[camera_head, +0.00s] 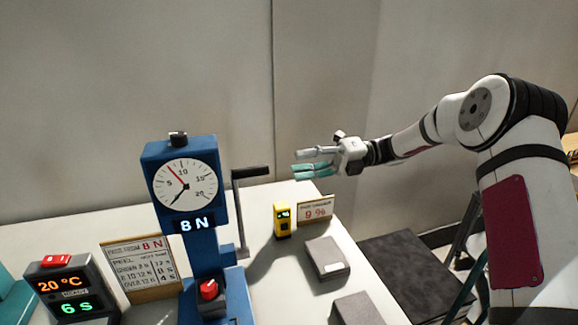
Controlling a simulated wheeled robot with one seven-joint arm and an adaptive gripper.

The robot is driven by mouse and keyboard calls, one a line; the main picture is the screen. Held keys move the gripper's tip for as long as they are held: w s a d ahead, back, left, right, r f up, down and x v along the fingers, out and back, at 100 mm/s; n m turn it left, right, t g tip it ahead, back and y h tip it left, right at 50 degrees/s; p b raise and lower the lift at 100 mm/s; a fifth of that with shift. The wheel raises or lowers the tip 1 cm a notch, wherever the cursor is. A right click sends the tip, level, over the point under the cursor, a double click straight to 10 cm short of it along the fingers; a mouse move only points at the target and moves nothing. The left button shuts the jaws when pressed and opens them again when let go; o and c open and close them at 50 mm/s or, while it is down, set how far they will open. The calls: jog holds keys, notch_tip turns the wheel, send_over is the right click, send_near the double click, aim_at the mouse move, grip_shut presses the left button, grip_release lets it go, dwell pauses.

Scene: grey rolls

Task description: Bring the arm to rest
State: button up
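My arm (510,150) comes in from the right side of the head view and bends down and leftward to my gripper (305,161). The gripper is raised in the air above the far right part of the white table (260,277), its fingers pointing left. The fingers are grey and teal. They are seen from the side, and I cannot tell how far apart they are. I see no object between them. The gripper seems apart from everything on the table.
A blue dial press (180,155) with a black crank (250,172) stands left of the gripper. A yellow meter (281,220), a 9 % sign (315,209) and grey blocks (327,257) lie below. A timer box (66,290) and notice board (140,265) stand left.

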jog(key=shift+w+d, duration=0.1)
jog(key=shift+d, duration=0.15)
jog(key=s+r+n+t+h, duration=0.1)
jog(key=s+r+n+h, duration=0.1)
jog(key=s+n+h, duration=0.55)
jog(key=s+r+n+t+h, duration=0.1)
jog(key=s+r+n+h, duration=0.3)
jog(key=s, duration=0.6)
jog(key=s+d+f+n+t+h, duration=0.1)
jog(key=s+d+n+t+h, duration=0.2)
jog(key=s+d+n, duration=0.4)
jog(key=s+d+f+n+t+h, duration=0.1)
jog(key=s+d+n+t+h, duration=0.2)
jog(key=s+d+n, duration=0.3)
jog(key=s+n+t+p, duration=0.1)
jog(key=s+n, duration=0.3)
jog(key=s, duration=0.1)
jog(key=shift+s+d+f+n, duration=0.3)
jog(key=shift+s+d+n, duration=0.05)
jog(key=shift+d, duration=0.05)
